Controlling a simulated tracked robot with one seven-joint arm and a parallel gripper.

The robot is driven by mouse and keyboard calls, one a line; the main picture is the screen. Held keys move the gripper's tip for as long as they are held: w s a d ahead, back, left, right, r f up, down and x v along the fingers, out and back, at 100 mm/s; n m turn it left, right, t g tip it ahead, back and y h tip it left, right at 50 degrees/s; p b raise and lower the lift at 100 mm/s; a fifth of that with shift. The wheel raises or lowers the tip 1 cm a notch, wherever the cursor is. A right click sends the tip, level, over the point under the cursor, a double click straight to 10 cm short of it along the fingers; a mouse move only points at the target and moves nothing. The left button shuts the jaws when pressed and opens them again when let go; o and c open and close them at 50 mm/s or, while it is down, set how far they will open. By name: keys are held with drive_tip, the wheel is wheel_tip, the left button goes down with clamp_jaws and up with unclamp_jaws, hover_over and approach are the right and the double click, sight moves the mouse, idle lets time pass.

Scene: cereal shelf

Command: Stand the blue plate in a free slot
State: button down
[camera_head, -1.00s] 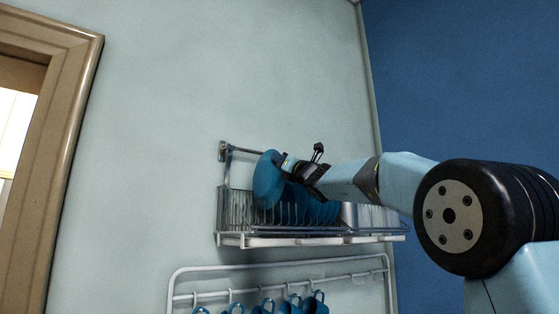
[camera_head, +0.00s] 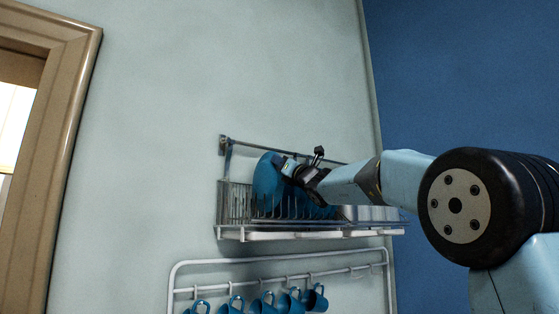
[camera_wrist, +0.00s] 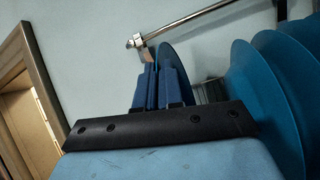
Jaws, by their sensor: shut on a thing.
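The blue plate (camera_head: 266,175) stands nearly upright at the left part of the wire dish rack (camera_head: 285,236), its lower part behind the rack's front wires. My gripper (camera_head: 284,165) is shut on its upper right edge. In the wrist view my gripper's blue fingers (camera_wrist: 158,86) are closed together, with the held plate (camera_wrist: 168,54) showing as a thin rim beyond them. Whether the plate's bottom touches the rack floor or sits fully in a slot is hidden.
Several other blue plates (camera_wrist: 247,80) stand in the rack just right of my gripper. A metal rail (camera_wrist: 190,22) runs along the wall behind. Several blue mugs (camera_head: 291,302) hang from a white rail (camera_head: 280,258) below. A wooden door frame (camera_head: 62,120) is at the left.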

drive_tip(key=shift+f, duration=1.1)
drive_tip(key=shift+f, duration=0.35)
drive_tip(key=c, duration=1.2)
unclamp_jaws()
drive_tip(key=shift+f, duration=0.1)
drive_tip(key=v, duration=1.3)
drive_tip(key=shift+s+d+f, duration=0.2)
drive_tip(key=shift+d+f, duration=0.05)
